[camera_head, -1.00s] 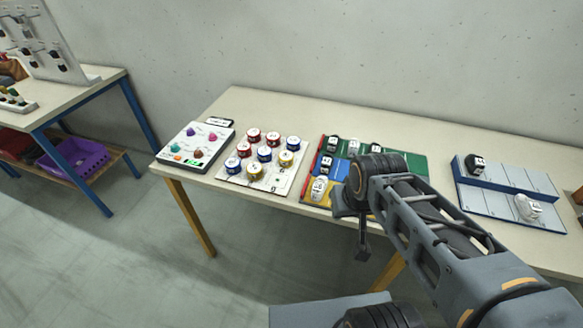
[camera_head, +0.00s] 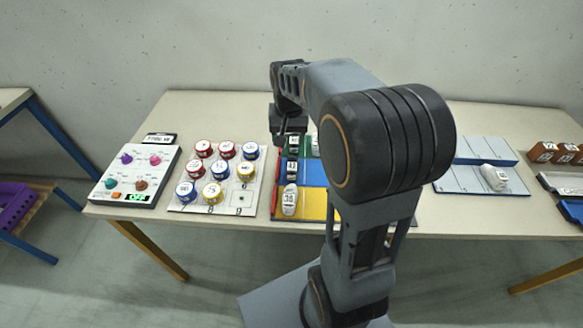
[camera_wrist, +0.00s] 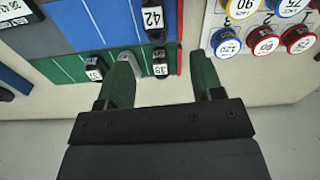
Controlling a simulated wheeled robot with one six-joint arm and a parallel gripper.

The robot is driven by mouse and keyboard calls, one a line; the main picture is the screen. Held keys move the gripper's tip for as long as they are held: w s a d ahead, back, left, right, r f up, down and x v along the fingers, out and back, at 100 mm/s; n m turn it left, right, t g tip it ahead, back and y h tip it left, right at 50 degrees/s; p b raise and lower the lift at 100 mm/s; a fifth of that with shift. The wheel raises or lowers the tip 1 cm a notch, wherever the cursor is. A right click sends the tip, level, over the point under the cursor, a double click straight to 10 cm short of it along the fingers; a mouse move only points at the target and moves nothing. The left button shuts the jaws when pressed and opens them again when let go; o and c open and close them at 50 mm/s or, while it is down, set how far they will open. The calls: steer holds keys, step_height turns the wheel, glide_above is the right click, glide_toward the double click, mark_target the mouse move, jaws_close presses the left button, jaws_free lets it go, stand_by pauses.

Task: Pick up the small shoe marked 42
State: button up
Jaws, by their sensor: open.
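The small black shoe marked 42 (camera_wrist: 153,18) lies on the blue strip of the coloured board, at the top edge of the wrist view. In the head view, a dark shoe (camera_head: 291,168) sits on the blue strip at the board's left side; its label is too small to read. My gripper (camera_wrist: 162,55) is open and empty. In the wrist view its fingers appear on either side of a black shoe marked 39 (camera_wrist: 160,63), with shoe 42 farther up the picture. In the head view my gripper (camera_head: 290,133) hangs over the board's back left edge.
A grey shoe (camera_wrist: 129,60) and another dark shoe (camera_wrist: 95,68) are on the green strip. A white shoe (camera_head: 290,200) is on the yellow strip. A panel of coloured cans (camera_head: 186,208) stands close to the left. A grey tray (camera_head: 450,182) is at right. My arm hides much of the board.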

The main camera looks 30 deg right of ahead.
mark_target(292, 162)
steer(key=shift+m+g, duration=0.3)
steer(key=shift+m, duration=0.2)
steer(key=f, duration=0.3)
steer(key=w+d+f, duration=0.1)
steer(key=f, duration=0.1)
steer(key=w+d+f, duration=0.1)
steer(key=f, duration=0.2)
steer(key=shift+w+f, duration=0.1)
steer(key=shift+f, duration=0.25)
steer(key=shift+d+f, duration=0.1)
steer(key=shift+f, duration=3.2)
steer(key=c, duration=0.7)
steer(key=shift+r, duration=0.1)
